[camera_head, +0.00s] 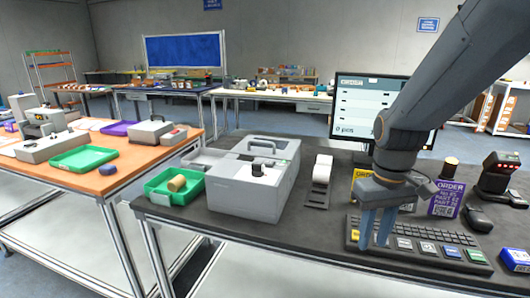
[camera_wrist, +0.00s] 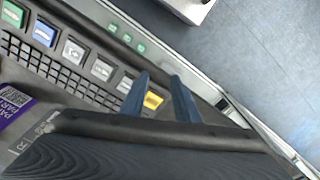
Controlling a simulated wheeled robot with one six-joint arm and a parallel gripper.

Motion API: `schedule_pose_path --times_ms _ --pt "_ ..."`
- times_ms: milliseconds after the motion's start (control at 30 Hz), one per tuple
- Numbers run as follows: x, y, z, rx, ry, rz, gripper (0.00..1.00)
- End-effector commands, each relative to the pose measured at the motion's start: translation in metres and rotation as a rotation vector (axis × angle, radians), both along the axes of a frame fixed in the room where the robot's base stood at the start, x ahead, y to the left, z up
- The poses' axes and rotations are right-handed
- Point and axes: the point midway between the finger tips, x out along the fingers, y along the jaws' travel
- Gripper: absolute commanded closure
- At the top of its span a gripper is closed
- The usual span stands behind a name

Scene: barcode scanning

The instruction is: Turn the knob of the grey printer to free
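The grey printer (camera_head: 240,195) is a box with a dark carrying handle on its lid, standing on the dark table left of centre in the head view. Its small black knob (camera_head: 257,169) sits on top near the front; I cannot read its setting. My gripper (camera_head: 375,244) is well to the right of the printer, pointing down over the left end of the keyboard (camera_head: 420,237). Its two blue fingers are apart with nothing between them. In the wrist view the gripper (camera_wrist: 159,78) is over the keyboard's yellow-key end, and the printer is not recognisable there.
A label roll stand (camera_head: 319,182) is between printer and gripper. A monitor (camera_head: 372,105), order cards (camera_head: 447,198) and a scanner (camera_head: 497,176) are behind or right. A green tray (camera_head: 160,187) with a roll is left of the printer. An orange-topped table (camera_head: 75,178) stands further left.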

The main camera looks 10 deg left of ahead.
Motion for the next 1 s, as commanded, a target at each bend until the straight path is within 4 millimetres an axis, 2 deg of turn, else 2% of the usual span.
schedule_pose_path --times_ms 33,100,167,233,300,400,533,633,767,867,1000 --pt "0.026 0.023 0.020 -0.001 -0.001 0.094 0.72" --pt "0.056 0.054 0.042 -0.003 0.001 0.226 0.72" --pt "0.078 0.083 0.061 -0.004 0.002 0.340 0.72" --pt "0.099 0.121 0.082 -0.006 0.004 0.475 0.72" --pt "0.115 0.159 0.103 -0.007 0.006 0.607 0.72" --pt "0.129 0.211 0.129 -0.009 0.008 0.778 0.72" --pt "0.135 0.264 0.156 -0.011 0.009 0.950 0.72" --pt "0.135 0.289 0.168 -0.011 0.009 1.033 0.72" --pt "0.134 0.304 0.173 -0.012 0.010 1.085 0.72" --pt "0.133 0.306 0.166 -0.012 0.012 1.094 0.72" --pt "0.133 0.305 0.146 -0.012 0.014 1.092 0.72"
